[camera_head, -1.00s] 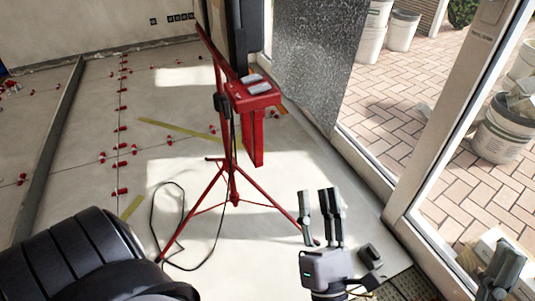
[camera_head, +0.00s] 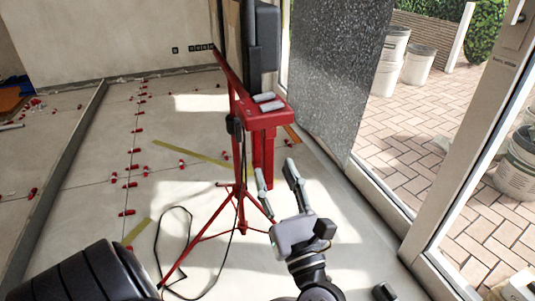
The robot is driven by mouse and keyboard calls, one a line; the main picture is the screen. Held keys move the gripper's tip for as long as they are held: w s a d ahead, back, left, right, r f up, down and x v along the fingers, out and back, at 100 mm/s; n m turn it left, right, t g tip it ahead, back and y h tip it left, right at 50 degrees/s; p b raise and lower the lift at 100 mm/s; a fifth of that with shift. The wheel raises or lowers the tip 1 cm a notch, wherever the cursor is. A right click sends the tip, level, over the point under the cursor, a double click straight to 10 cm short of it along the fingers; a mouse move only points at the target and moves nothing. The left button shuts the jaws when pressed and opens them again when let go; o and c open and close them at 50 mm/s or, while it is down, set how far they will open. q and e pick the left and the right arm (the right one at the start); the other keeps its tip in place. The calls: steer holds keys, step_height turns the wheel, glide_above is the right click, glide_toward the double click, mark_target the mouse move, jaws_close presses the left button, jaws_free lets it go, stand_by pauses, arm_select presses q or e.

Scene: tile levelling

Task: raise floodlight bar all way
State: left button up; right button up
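The floodlight stand is a red tripod (camera_head: 242,226) on the floor, its legs spread. Its red bar (camera_head: 228,77) slants across the top of the mast. A red housing (camera_head: 264,120) with two grey pieces on top is at the near end.
A black cable (camera_head: 187,225) loops on the floor left of the tripod. Red tile clips (camera_head: 131,167) line the joints, and a yellow strip (camera_head: 185,151) lies behind the tripod. A speckled grey slab (camera_head: 335,75) leans by the glazed door. Buckets (camera_head: 416,64) stand outside.

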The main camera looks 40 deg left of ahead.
mark_target(269, 159)
arm_select(q)
steer(key=x, duration=0.5)
steer(key=shift+w+a+r, duration=0.1)
steer(key=shift+w+a, duration=0.1)
steer(key=shift+a, duration=0.15)
steer(key=shift+c, duration=0.3)
jaws_close()
